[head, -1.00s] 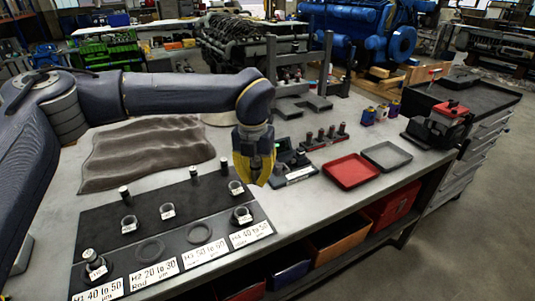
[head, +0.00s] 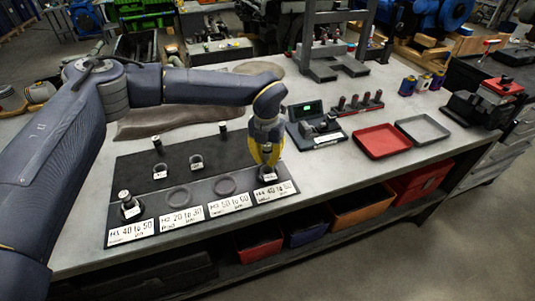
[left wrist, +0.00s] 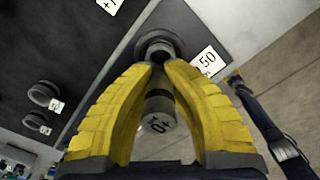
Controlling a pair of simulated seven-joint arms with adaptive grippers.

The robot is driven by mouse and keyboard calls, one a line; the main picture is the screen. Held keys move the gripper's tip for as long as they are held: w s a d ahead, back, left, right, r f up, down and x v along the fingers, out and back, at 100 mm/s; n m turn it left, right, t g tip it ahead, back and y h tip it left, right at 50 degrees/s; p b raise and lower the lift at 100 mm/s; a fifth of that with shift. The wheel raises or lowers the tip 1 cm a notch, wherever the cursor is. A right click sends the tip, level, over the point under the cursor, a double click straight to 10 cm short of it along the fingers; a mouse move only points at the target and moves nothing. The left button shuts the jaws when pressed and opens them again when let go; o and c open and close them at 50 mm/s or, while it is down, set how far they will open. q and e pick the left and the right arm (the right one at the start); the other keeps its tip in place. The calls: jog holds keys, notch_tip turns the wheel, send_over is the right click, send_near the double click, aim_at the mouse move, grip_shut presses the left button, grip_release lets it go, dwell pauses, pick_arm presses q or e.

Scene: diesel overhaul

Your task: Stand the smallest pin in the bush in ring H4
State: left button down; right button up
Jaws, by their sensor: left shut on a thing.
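My left gripper (head: 267,160) is shut on a pin (left wrist: 160,110), a grey cylinder with a dark band and a marked face, in the left wrist view. The gripper points down over ring H4 at the mat's right front corner. The tagged bush (head: 267,174) sits in that ring; it also shows in the left wrist view (left wrist: 157,48), just past the fingertips. I cannot tell whether the pin's lower end is inside the bush. Two more pins, one at the left (head: 158,143) and one farther right (head: 223,129), stand on the mat. My right gripper is out of view.
The dark mat (head: 140,178) also bears loose bushes (head: 160,172) and empty rings (head: 179,198). Ring H1 holds a bush with a pin (head: 126,200). A gauge stand (head: 318,130), red tray (head: 381,140) and grey tray (head: 422,129) lie to the right.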

aim_at(268, 145)
pick_arm(q)
jog(key=shift+f, duration=2.2)
jog(key=shift+s+a+f, duration=0.1)
jog(key=shift+s+f, duration=0.1)
jog(key=shift+f, duration=0.85)
jog(key=c, duration=1.3)
grip_release()
jog(key=shift+f, duration=0.1)
jog(key=r, duration=1.3)
jog(key=shift+w+d, duration=0.1)
jog(key=shift+d, duration=0.15)
